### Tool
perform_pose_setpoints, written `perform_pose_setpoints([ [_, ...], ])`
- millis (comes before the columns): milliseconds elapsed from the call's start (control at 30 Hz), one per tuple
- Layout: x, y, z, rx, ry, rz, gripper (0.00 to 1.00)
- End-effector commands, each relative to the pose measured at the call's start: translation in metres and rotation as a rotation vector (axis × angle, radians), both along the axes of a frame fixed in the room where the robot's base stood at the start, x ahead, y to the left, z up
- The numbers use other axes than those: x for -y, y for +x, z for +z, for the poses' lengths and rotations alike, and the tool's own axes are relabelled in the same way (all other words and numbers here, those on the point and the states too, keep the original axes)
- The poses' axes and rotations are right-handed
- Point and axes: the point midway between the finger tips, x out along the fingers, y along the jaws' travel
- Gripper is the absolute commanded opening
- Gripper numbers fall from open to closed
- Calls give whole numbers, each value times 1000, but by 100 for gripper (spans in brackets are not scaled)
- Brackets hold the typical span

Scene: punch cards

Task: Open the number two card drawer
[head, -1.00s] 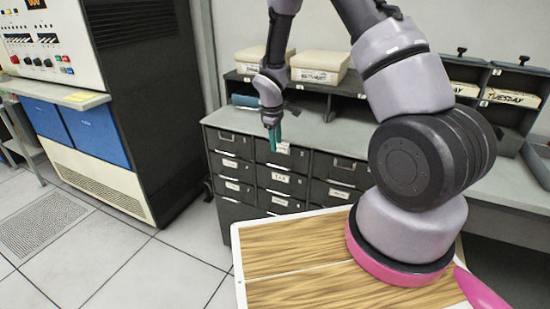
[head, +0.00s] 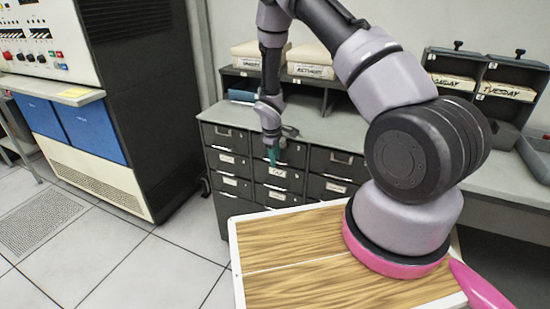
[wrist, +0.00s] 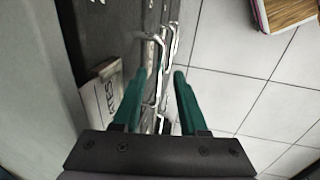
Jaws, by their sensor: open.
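A dark grey card cabinet (head: 232,205) with several drawers in columns stands ahead, each drawer with a metal handle and a white label. The drawer numbers are too small to read surely, so I cannot tell which is number two. My gripper (head: 272,158) has teal fingers and is in front of the top drawer of the middle column (head: 290,152), pointing down. In the wrist view my gripper (wrist: 158,88) is open, its fingers on either side of a metal handle (wrist: 161,55); contact is not clear. All visible drawers look shut.
A wooden-topped surface (head: 290,262) lies below my arm, close to the cabinet's front. Boxes (head: 310,62) and card trays (head: 500,75) stand on and above the counter. A tall computer console (head: 130,110) is at left. The tiled floor between is clear.

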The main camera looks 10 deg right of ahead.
Motion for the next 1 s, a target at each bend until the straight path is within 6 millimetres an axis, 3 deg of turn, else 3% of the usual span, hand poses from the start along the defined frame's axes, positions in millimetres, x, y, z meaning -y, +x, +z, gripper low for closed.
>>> perform_pose_setpoints([
  [67, 0, 0, 0, 0, 0, 0, 42],
  [200, 0, 0, 0, 0, 0, 0, 0],
  [1000, 0, 0, 1, 0, 0, -1, 0],
])
